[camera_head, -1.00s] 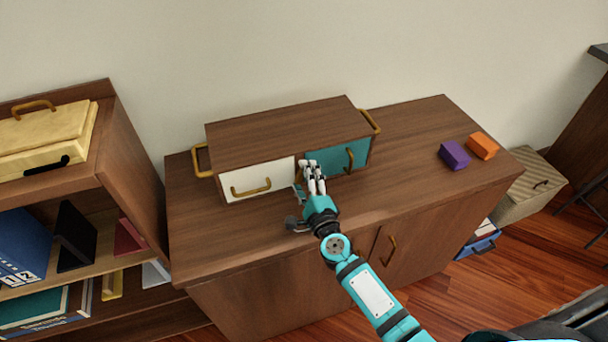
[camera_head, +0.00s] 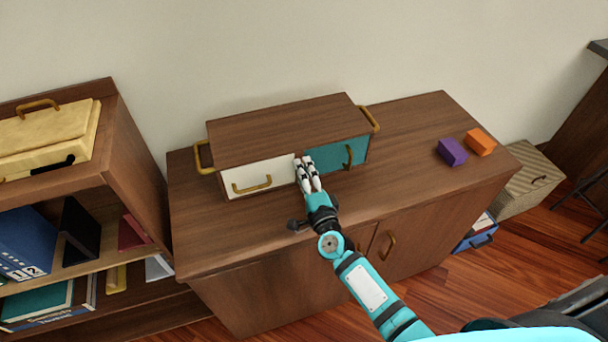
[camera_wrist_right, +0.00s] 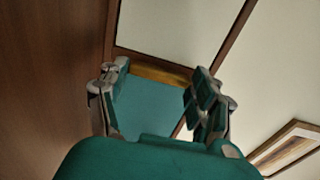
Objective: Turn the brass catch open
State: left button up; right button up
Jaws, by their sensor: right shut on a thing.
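A wooden cabinet box (camera_head: 270,135) stands on the low cupboard, with a white front (camera_head: 238,180) on the left and a teal front (camera_head: 328,157) on the right. My right gripper (camera_head: 304,163) reaches the box front between the two panels, and its fingers hide the brass catch in the head view. In the right wrist view, the brass catch (camera_wrist_right: 160,72) shows as a brass bar between the fingertips (camera_wrist_right: 158,82) of my right gripper, which is shut on it. My left gripper is not in view.
A purple block (camera_head: 452,152) and an orange block (camera_head: 480,142) lie on the right of the cupboard top (camera_head: 410,150). Brass handles stick out from both panels and both box sides. A bookshelf (camera_head: 140,190) stands at the left. The cupboard top's right middle is clear.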

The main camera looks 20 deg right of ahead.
jog(key=shift+f, duration=0.1)
jog(key=o, duration=1.2)
jog(key=s, duration=1.2)
jog(key=shift+d, duration=0.15)
